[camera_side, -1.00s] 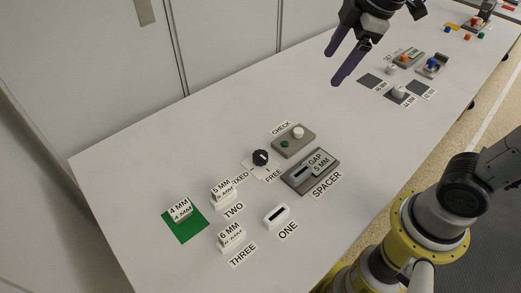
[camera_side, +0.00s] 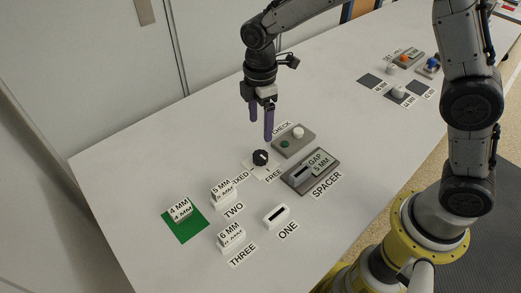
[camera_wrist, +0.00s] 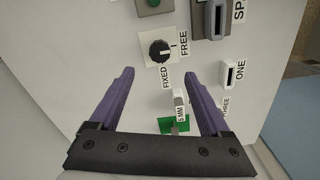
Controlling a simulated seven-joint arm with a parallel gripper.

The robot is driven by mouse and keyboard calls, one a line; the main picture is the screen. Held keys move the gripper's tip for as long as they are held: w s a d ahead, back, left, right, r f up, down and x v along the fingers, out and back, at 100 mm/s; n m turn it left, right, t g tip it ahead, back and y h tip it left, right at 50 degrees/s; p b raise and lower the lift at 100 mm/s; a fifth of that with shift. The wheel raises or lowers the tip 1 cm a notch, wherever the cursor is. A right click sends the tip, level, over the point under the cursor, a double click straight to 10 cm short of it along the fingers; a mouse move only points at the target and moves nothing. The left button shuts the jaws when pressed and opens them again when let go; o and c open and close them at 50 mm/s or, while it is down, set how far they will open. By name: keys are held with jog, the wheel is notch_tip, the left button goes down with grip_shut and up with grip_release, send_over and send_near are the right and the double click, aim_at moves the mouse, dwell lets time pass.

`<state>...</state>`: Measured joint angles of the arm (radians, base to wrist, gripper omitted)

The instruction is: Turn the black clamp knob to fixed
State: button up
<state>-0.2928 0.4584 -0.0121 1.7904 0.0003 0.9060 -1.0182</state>
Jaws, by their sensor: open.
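The black clamp knob (camera_side: 261,157) sits on a small white plate between the labels FIXED and FREE. In the wrist view the knob (camera_wrist: 160,50) shows a white pointer mark; it appears to point toward the FREE side, though the mark is small. My gripper (camera_side: 261,128) has two purple fingers pointing down, above and slightly behind the knob, apart from it. In the wrist view my gripper (camera_wrist: 163,72) is open and empty, with the knob ahead between and beyond the fingertips.
The grey CHECK block (camera_side: 293,141) with a green and a white button is right of the knob. The SPACER block (camera_side: 311,171) stands in front of it. White blocks TWO (camera_side: 222,193), THREE (camera_side: 231,236) and ONE (camera_side: 276,216) stand nearer. A green pad (camera_side: 187,228) lies left.

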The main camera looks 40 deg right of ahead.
aim_at(260, 155)
notch_tip(260, 155, down, 11)
jog(key=shift+r, duration=0.2)
jog(key=shift+c, duration=0.2)
grip_shut()
dwell(0.4)
